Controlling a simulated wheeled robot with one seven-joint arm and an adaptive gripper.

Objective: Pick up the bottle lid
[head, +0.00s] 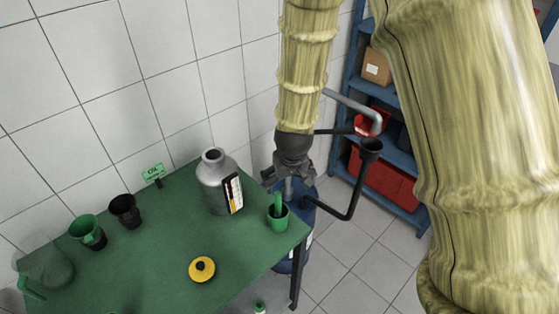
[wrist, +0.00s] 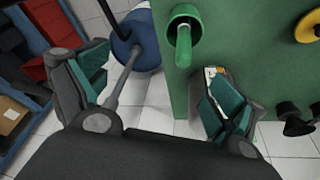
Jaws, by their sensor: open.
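The yellow round lid with a black knob (head: 202,269) lies on the green table (head: 130,275), near its front edge. Part of it also shows at the top right of the wrist view (wrist: 307,27). The grey metal bottle (head: 214,182) stands upright on the table with its neck uncovered. My gripper (head: 289,182) is open and empty, right of the bottle and above the table's right end, well away from the lid. In the wrist view its two fingers (wrist: 155,95) are spread wide with nothing between them.
A green cup (head: 278,218) stands at the table's right corner, close under my gripper. A black cup (head: 125,210) and a green cup (head: 86,230) stand at the left. A blue drum (head: 298,240) with a black-tipped pipe is beside the table. Blue shelves (head: 408,212) stand behind.

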